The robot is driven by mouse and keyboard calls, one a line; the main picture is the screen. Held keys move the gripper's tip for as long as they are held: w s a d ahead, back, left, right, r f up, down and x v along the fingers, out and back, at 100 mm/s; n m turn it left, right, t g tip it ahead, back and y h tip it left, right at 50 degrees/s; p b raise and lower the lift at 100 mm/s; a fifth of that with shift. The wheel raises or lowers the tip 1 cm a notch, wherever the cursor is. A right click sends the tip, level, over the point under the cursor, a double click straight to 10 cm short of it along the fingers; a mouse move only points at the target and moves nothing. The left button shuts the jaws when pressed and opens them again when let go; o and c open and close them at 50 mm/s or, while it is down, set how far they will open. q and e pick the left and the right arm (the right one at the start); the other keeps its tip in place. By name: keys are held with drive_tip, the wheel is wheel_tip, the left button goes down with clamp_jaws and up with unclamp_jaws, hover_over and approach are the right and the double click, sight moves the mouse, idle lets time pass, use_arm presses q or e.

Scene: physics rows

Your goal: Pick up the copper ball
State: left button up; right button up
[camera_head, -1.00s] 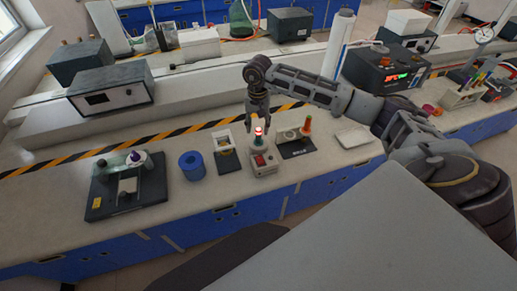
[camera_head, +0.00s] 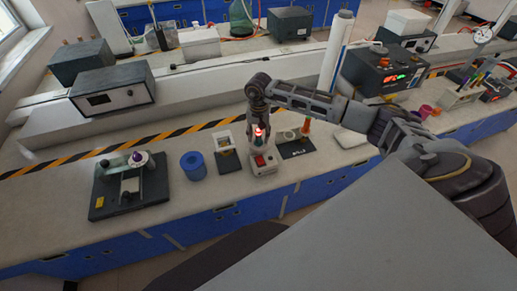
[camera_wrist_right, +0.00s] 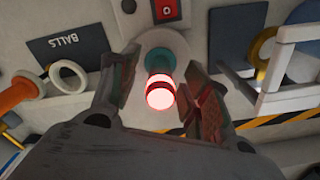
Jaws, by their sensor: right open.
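I cannot pick out a copper ball for certain in either view. My right gripper (camera_head: 258,122) points down over a small grey device (camera_head: 264,160) with a red switch. In the right wrist view, the open fingers of the right gripper (camera_wrist_right: 160,98) stand on either side of a glowing red and white rounded top (camera_wrist_right: 160,92) on a teal post (camera_wrist_right: 160,60). I see a gap on each side, so nothing looks gripped. A dark mat (camera_wrist_right: 70,42) marked "BALLS" lies beside the device, with a white ring and an orange peg (camera_wrist_right: 16,95). My left gripper is not in view.
A white frame stand (camera_head: 224,142) on a dark plate is close beside the device. A blue cylinder (camera_head: 193,165) and a black apparatus base (camera_head: 130,190) are further left. A striped tape (camera_head: 100,152) runs behind. My right arm crosses above the bench's right side.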

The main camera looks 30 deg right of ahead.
clamp_jaws()
idle(0.3)
drive_tip(key=shift+r, duration=0.1)
wheel_tip(320, 180, up, 10)
drive_tip(key=shift+f+b, duration=0.2)
drive_tip(key=shift+b, duration=0.8)
drive_tip(key=shift+r, duration=0.3)
drive_tip(key=shift+r+p, duration=0.45)
drive_tip(key=shift+r, duration=0.5)
